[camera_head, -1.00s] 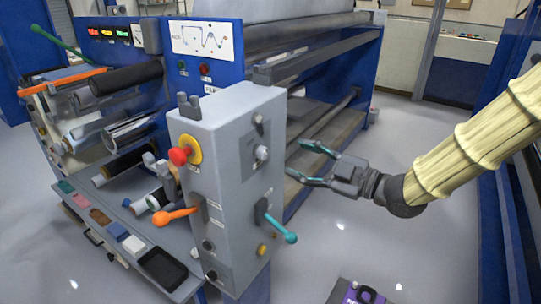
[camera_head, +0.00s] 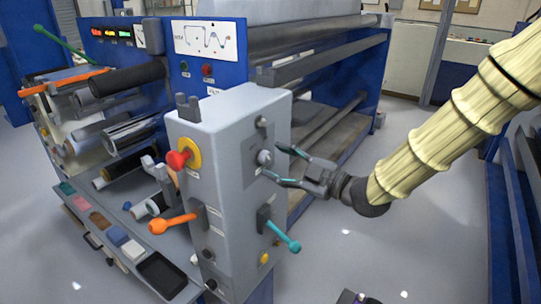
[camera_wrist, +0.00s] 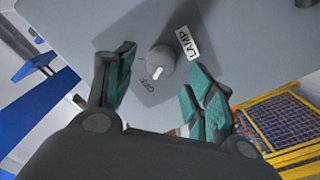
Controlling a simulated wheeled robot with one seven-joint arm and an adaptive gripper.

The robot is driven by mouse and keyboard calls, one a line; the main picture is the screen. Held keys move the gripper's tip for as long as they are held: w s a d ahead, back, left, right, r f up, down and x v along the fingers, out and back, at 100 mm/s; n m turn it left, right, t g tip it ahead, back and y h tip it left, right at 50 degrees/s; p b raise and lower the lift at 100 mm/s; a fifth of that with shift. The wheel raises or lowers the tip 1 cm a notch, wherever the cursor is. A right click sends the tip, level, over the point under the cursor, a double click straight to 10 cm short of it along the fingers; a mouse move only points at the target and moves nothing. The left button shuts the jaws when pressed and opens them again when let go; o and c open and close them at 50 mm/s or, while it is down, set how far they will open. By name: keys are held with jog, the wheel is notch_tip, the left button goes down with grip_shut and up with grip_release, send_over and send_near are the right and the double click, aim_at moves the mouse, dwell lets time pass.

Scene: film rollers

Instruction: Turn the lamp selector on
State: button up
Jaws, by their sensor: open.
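The lamp selector (camera_wrist: 160,63) is a round grey knob with a white pointer mark on the side panel of the grey control box (camera_head: 228,200). A white LAMP label (camera_wrist: 187,43) is beside it, and OFF is printed near the pointer end. The knob also shows in the head view (camera_head: 264,157). My gripper (camera_head: 279,165) is open with teal-padded fingertips close to the knob. In the wrist view my gripper (camera_wrist: 158,88) has one finger on each side of the knob, apart from it.
Below the knob, a teal lever (camera_head: 283,236) sticks out from the same panel. An orange lever (camera_head: 173,224) and a red emergency button (camera_head: 179,159) are on the adjoining face. Machine rollers (camera_head: 320,45) lie behind the box.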

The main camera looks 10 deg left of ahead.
aim_at(269, 159)
jog(key=shift+p+x, duration=0.3)
jog(key=shift+x, duration=1.25)
jog(key=shift+c, duration=0.3)
jog(key=c, duration=0.9)
